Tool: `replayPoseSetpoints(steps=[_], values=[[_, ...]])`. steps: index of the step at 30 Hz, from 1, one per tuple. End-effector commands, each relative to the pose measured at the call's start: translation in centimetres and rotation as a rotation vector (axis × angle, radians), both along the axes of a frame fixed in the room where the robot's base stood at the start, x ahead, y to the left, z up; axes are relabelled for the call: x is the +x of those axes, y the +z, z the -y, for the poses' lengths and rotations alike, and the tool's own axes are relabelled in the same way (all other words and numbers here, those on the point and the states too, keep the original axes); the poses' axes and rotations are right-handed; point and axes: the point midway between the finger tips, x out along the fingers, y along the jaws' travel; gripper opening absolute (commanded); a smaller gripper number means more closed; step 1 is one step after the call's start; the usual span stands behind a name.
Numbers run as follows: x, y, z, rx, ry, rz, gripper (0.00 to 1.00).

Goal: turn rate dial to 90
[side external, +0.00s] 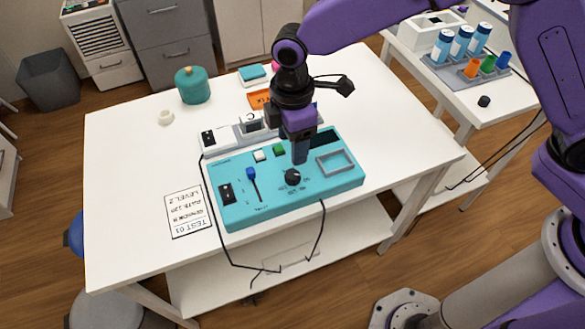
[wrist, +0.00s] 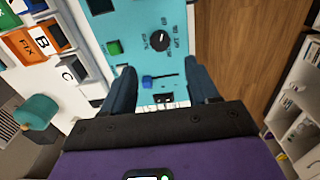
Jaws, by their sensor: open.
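The teal control box (side external: 237,203) lies on the white table. The dial also shows in the wrist view (wrist: 160,42), ahead of the fingertips. My gripper (side external: 300,156) points down just above and behind the dial in the side view. In the wrist view my gripper (wrist: 163,82) has its two dark fingers apart, with nothing between them but the box's surface below. The dial's exact setting is too small to read.
The box also has a blue slider (side external: 251,174), a green button (side external: 279,149), a white button (side external: 259,156) and a dark screen. A printed card (side external: 188,213) lies at left. A white device (side external: 222,136) stands close behind. Black cables hang over the front edge.

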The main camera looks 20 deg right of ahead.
Motion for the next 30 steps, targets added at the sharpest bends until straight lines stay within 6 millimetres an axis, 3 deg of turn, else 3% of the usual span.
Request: replayPoseSetpoints(steps=[9, 15, 29, 30], values=[[-0.1, -6.0, 0.1, -0.003, 0.000, -0.002, 0.59], [-0.1, -8.7, 0.0, -0.001, -0.001, -0.001, 0.59], [0.0, -9.9, 0.0, 0.001, -0.001, 0.001, 0.59], [0.0, -9.9, 0.0, 0.001, -0.001, 0.001, 0.53]])
